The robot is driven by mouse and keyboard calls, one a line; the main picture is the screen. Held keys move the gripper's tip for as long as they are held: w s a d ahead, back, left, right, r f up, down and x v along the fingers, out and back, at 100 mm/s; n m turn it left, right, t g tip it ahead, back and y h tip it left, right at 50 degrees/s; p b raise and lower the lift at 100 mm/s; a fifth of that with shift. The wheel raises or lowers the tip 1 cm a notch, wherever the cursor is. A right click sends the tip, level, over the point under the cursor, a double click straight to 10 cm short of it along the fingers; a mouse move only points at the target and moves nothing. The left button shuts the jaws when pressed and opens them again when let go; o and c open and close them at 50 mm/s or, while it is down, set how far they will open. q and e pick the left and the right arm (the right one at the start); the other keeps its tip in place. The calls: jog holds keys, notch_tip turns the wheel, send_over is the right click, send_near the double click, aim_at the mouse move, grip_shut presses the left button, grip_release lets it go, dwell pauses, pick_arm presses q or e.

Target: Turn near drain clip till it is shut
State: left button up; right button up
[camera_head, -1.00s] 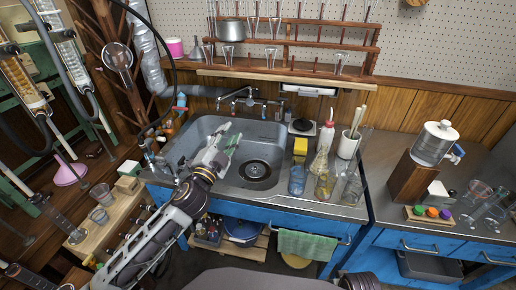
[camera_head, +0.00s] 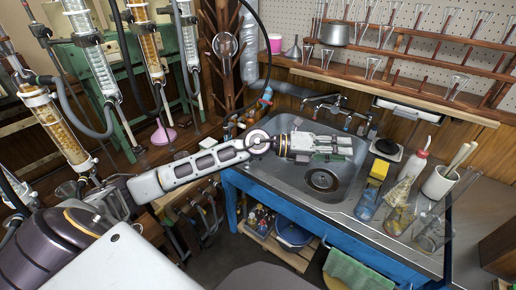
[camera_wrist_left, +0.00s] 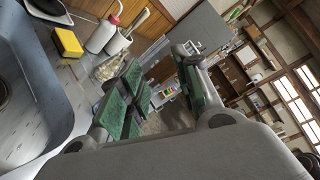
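I cannot pick out the near drain clip for certain. A small blue-and-red fitting (camera_head: 267,97) sits by the pipe at the sink's back left corner. Hoses (camera_head: 208,205) hang by the sink's left end, and any clip on them is too small to tell. My left gripper (camera_head: 346,148) is over the sink (camera_head: 285,178), pointing right, with nothing visible in it. In the left wrist view its green-padded fingers (camera_wrist_left: 160,92) stand apart with a gap between them. My right gripper is not in view.
Glass condensers (camera_head: 148,45) with hoses stand at the left. A yellow sponge (camera_head: 378,170), white bottle (camera_head: 413,168), flasks (camera_head: 398,192) and a white pot (camera_head: 439,183) crowd the counter right of the sink. The tap (camera_head: 327,103) is behind my gripper.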

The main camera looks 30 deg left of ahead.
pick_arm(q)
jog(key=w+a+f+g+y, duration=0.1)
jog(key=a+y, duration=0.4)
jog(key=a, duration=0.6)
jog(key=w+a+f+m+g+y, duration=0.1)
jog(key=a+f+y, duration=0.2)
jog(key=a, duration=0.8)
jog(key=a+f+g+y, duration=0.1)
jog(key=a+f+y, duration=0.1)
jog(key=a+y, duration=0.5)
jog(key=a, duration=0.4)
jog(key=shift+w+m+g, duration=0.3)
jog(key=shift+w+g, duration=0.1)
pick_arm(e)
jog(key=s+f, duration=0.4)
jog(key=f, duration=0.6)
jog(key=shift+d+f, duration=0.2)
pick_arm(q)
jog(key=shift+a+f, duration=0.1)
jog(key=shift+f, duration=0.1)
